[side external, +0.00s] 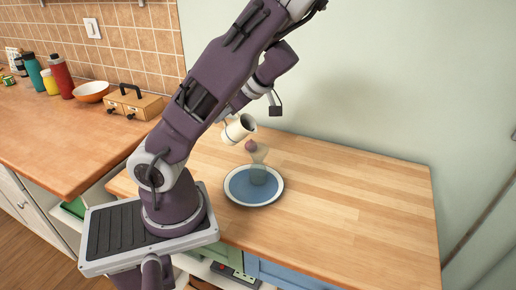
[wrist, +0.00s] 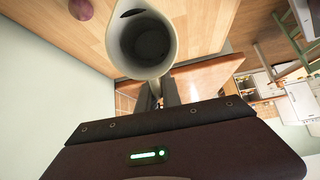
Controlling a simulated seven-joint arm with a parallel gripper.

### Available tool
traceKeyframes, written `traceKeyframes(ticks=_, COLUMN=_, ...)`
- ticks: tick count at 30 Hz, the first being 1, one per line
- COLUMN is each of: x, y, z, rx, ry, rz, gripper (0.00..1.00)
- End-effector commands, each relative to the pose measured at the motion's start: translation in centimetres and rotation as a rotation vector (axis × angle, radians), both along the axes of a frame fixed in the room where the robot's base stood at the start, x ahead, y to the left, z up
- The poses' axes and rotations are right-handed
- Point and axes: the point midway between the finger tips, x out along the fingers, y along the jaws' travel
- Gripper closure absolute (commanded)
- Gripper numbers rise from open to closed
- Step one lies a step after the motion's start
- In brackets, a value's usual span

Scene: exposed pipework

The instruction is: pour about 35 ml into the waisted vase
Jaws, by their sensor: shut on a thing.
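The waisted vase (side external: 259,174) is clear glass and stands upright on a blue plate with a pale rim (side external: 238,199). My gripper (wrist: 157,95) is shut on a cream jug (side external: 236,131). The jug is tilted, above and to the left of the vase in the side view, with its mouth towards the lower right. The wrist view looks into the jug's mouth (wrist: 151,43), where the inside is dark grey and I cannot make out a liquid level. No stream shows. The vase is not visible in the wrist view, and its fill is unclear.
The wooden table (side external: 350,200) is clear to the right. A bowl (side external: 91,91), bottles and a wooden box (side external: 133,102) stand far left.

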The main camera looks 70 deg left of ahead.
Motion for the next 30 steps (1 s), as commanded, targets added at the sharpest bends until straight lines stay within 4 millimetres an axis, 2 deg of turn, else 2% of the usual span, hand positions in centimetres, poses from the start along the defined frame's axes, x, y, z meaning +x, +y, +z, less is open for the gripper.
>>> traceKeyframes(ticks=30, x=0.33, y=-0.39, z=0.34, rx=0.087, ry=0.074, rz=0.0, gripper=1.0)
